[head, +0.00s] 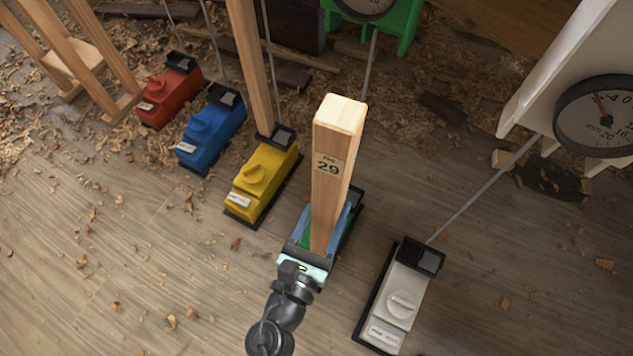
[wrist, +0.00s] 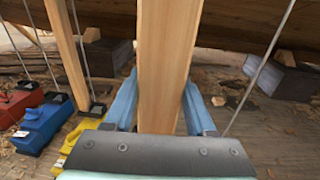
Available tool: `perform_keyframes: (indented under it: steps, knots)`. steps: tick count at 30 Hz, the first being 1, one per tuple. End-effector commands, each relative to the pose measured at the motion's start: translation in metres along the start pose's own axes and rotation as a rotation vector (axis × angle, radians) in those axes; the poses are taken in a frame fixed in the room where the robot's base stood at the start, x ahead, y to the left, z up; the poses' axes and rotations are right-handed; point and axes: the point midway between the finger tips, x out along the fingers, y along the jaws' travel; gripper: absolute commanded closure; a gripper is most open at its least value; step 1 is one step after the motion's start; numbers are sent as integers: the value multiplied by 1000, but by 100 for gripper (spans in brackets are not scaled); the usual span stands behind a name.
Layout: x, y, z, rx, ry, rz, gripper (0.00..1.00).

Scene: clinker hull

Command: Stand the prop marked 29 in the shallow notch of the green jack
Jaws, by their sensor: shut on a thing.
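The prop marked 29 (head: 332,135) is a pale wooden post with its number label facing the head camera. My gripper (head: 322,226) is shut on it low down, with a blue finger on each side. In the wrist view the prop (wrist: 166,50) rises between the fingers (wrist: 158,100). The green jack (head: 306,240) is mostly hidden behind the prop and gripper; only slivers of green and dark edges show. Its notch and the prop's lower end are hidden, so I cannot tell whether they touch.
A yellow jack (head: 262,178), with another post (head: 248,55) rising at its far end, is left. Blue (head: 210,132) and red (head: 170,93) jacks are farther left. A white jack (head: 400,298) is close on the right. Thin rods slant up from the jacks. The front floor has only shavings.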

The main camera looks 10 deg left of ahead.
Motion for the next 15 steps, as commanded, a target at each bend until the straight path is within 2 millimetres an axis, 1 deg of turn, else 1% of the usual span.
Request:
perform_keyframes:
  steps: [1,6,15]
  knots:
    - [4,3,6,2,-9,-34,100]
    - [11,14,11,-11,-18,-90,100]
    - [20,16,12,-17,-22,-105,100]
